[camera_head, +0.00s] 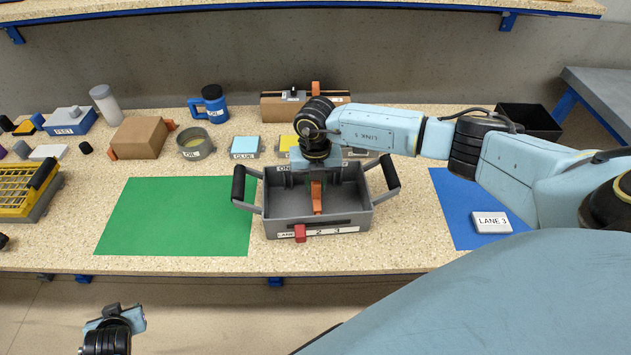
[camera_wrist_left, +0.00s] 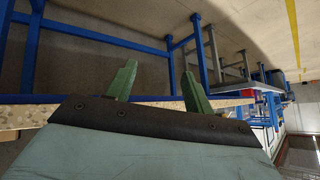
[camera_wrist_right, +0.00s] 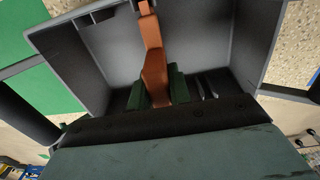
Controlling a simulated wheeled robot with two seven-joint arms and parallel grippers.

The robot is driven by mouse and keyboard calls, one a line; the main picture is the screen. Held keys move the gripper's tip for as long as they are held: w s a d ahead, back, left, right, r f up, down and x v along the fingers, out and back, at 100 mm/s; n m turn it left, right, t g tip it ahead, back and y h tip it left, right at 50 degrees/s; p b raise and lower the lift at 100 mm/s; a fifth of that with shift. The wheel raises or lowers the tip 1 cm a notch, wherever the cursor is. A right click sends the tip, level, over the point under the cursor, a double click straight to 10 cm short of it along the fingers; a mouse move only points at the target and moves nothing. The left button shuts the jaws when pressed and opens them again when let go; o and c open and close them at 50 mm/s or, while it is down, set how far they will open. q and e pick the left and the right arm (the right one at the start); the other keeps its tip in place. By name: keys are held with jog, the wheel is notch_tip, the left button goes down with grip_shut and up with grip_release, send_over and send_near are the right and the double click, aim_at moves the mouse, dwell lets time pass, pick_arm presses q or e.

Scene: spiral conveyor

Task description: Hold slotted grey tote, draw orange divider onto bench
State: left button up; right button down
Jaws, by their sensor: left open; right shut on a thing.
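The slotted grey tote (camera_head: 372,219) stands on the bench between a green mat and a blue mat, with black-gripped handles at both sides. A red clip (camera_head: 300,233) sits on its front rim by the lane label. The orange divider (camera_head: 317,197) is inside the tote; it also shows in the right wrist view (camera_wrist_right: 153,50). My right gripper (camera_wrist_right: 155,88) reaches into the tote from above and is shut on the divider. My left gripper (camera_head: 122,318) is open and empty, low in front of the bench; its fingers show in the left wrist view (camera_wrist_left: 160,82).
The green mat (camera_head: 170,215) left of the tote is bare. The blue mat (camera_head: 455,205) on the right holds a LANE 3 block (camera_head: 491,222). Behind stand a brown box (camera_head: 138,137), a blue mug (camera_head: 211,105) and a round tin (camera_head: 195,144). A black bin (camera_head: 528,120) is at back right.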

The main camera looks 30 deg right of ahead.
pick_arm(q)
jog(key=w+r+t, duration=0.2)
jog(key=w+r, duration=0.4)
jog(key=r, duration=0.1)
jog(key=m+t+h, duration=0.1)
jog(key=m+h, duration=0.1)
jog(key=h, duration=0.7)
send_near(235, 198)
jog(key=x, duration=1.1)
jog(key=shift+w+d, duration=0.15)
grip_shut()
